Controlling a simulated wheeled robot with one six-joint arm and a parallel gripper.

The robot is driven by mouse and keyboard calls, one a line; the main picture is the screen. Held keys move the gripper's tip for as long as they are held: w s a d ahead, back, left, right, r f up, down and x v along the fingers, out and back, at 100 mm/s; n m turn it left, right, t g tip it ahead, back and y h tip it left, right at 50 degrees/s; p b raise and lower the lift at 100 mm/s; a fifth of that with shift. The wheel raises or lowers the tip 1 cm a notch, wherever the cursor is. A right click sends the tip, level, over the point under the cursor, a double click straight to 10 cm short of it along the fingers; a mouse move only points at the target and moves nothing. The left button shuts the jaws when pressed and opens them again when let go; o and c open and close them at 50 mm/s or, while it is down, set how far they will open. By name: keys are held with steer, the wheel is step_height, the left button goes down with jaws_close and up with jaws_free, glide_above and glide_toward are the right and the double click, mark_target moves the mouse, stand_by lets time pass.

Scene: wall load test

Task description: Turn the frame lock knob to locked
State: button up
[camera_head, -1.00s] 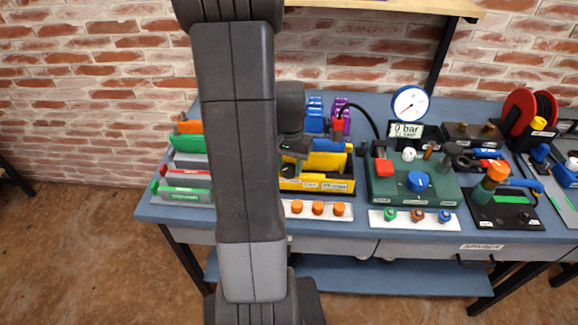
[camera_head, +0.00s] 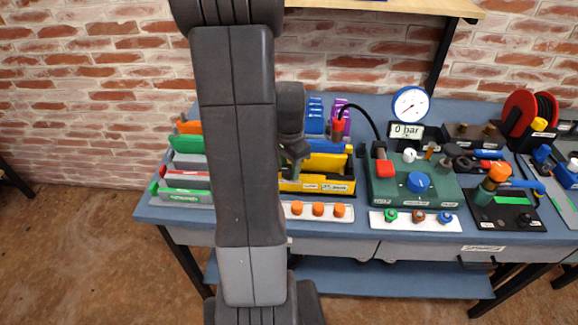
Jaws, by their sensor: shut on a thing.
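A yellow frame fixture (camera_head: 325,185) with white labels and black parts stands on the blue bench, just right of my arm. My gripper (camera_head: 297,160) is at the frame's upper left side, partly behind my arm. It is shut on a small part there, which I take to be the frame lock knob; the jaws hide the knob, so its pointer and setting cannot be read.
A white strip with several orange knobs (camera_head: 318,209) lies in front of the frame. A green base with a blue knob (camera_head: 418,182) and a gauge (camera_head: 410,104) stand to the right. Green and grey blocks (camera_head: 187,180) are left of my arm.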

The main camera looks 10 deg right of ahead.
mark_target(289, 169)
stand_by(0.3)
steer(key=o, duration=1)
step_height(289, 169, up, 14)
steer(key=shift+f, duration=0.1)
step_height(289, 169, down, 14)
steer(key=shift+r, duration=0.1)
stand_by(0.5)
